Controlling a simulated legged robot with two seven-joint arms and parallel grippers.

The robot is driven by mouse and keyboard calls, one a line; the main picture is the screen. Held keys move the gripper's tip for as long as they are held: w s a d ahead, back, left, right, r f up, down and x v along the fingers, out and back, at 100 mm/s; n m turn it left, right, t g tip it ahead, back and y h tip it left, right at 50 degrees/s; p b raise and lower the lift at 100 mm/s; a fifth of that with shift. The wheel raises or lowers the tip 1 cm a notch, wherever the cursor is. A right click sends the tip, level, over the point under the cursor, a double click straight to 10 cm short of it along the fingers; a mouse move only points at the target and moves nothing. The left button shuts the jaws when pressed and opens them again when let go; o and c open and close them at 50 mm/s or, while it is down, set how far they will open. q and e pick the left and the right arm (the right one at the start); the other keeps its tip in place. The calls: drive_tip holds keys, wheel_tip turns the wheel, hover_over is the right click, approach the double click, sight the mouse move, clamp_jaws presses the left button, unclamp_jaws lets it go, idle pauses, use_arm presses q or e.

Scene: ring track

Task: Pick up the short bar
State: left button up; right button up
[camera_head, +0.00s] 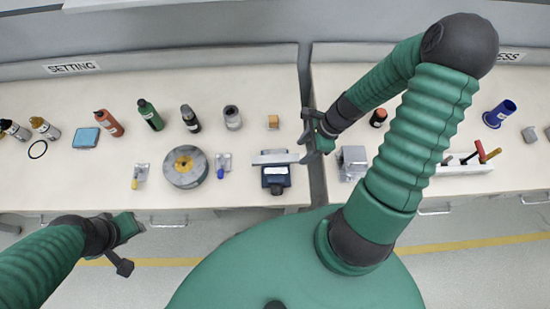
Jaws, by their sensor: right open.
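A pale grey short bar (274,158) lies across the top of a dark blue block-shaped fixture (276,182) near the front edge of the left bench. My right gripper (308,136) is open, just right of the bar's right end, with its lower finger close to that end. I cannot tell whether they touch. My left gripper (134,246) is in front of the bench over the floor, with its fingers apart and nothing between them.
A round grey turntable-like device (185,167) stands left of the fixture. Several bottles (150,114) line the bench behind. A small yellow-brown block (272,122) sits behind the bar. A metal block (352,162) stands on the right bench, across a gap.

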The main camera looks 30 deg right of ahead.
sight(295, 157)
drive_tip(key=shift+f, duration=0.4)
drive_tip(key=x, duration=0.4)
drive_tip(key=shift+w, duration=0.2)
drive_tip(key=shift+w+a+f, duration=0.25)
drive_tip(key=shift+s+d, duration=0.1)
clamp_jaws()
